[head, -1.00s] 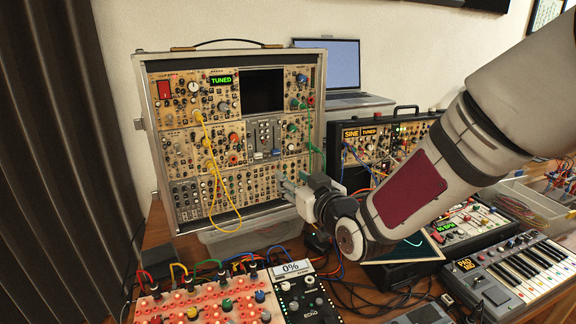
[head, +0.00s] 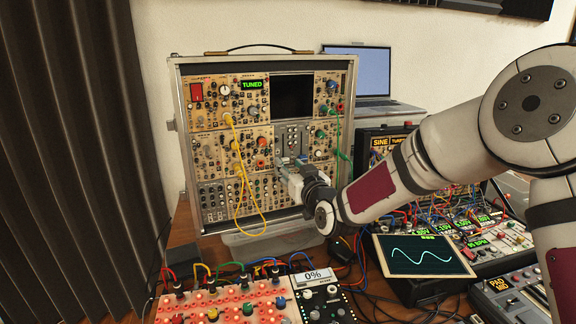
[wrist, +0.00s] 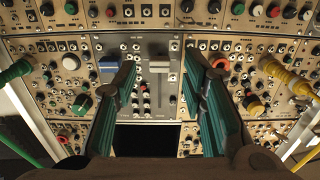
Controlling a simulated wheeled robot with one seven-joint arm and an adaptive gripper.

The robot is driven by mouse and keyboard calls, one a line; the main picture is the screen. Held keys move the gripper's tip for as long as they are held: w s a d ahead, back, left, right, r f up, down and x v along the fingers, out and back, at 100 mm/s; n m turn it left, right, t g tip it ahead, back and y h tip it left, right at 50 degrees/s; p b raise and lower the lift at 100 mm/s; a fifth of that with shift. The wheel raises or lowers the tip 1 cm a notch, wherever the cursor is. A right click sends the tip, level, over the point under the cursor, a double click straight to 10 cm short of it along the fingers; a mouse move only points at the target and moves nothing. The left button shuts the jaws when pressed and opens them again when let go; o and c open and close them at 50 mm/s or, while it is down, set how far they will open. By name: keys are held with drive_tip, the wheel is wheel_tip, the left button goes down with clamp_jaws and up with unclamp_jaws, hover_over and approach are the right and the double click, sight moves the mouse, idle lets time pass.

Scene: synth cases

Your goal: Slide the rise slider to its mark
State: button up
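The grey slider panel (head: 293,137) sits in the upright synth case, under the dark screen. In the wrist view, which shows the case upside down, the panel has two slider caps: a pale one (wrist: 159,66) and a blue one (wrist: 108,64). I cannot read which is the rise slider, nor see its mark. My gripper (wrist: 160,60) is open, its teal fingers on either side of the pale cap in the picture. The blue cap is outside, beside the left finger. Contact cannot be told. In the head view my gripper (head: 283,165) hides the panel's lower part.
A yellow cable (head: 240,175) hangs left of my gripper and a green cable (head: 338,140) hangs to its right. Knobs crowd around the panel. A tablet with a wave (head: 425,256) and a red-lit board (head: 225,303) stand in front.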

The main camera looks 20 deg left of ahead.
sight(283, 135)
drive_tip(key=shift+x, duration=1)
clamp_jaws()
wheel_tip(283, 135, up, 7)
drive_tip(key=shift+r, duration=0.1)
unclamp_jaws()
drive_tip(key=v, duration=1.2)
